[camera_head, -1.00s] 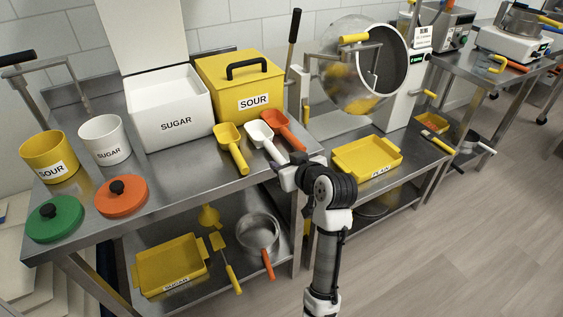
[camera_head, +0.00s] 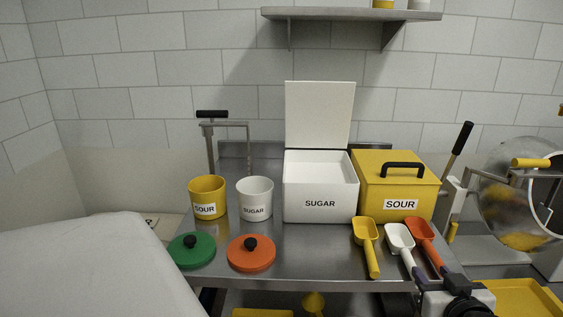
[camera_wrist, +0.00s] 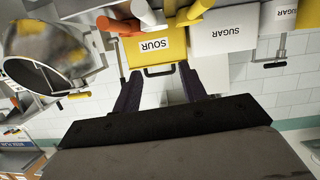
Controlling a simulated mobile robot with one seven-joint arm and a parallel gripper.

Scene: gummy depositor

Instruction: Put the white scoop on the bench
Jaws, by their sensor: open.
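The white scoop (camera_head: 400,238) lies on the steel bench (camera_head: 330,262) near its front right corner. It sits between the yellow scoop (camera_head: 368,245) and the orange scoop (camera_head: 424,242). In the head view my arm shows at the bottom right, close to the scoop handles; its fingers cannot be made out there. In the upside-down wrist view my gripper (camera_wrist: 157,74) has its two dark fingers spread apart with nothing between them. The white scoop (camera_wrist: 148,12) shows at the top edge of that view, partly cut off and beyond the fingertips.
The yellow SOUR box (camera_head: 400,182) and open white SUGAR box (camera_head: 318,205) stand behind the scoops. A yellow pot (camera_head: 207,196), white pot (camera_head: 255,197), green lid (camera_head: 191,250) and orange lid (camera_head: 251,254) are at left. The bench middle front is bare. A drum machine (camera_head: 520,200) stands right.

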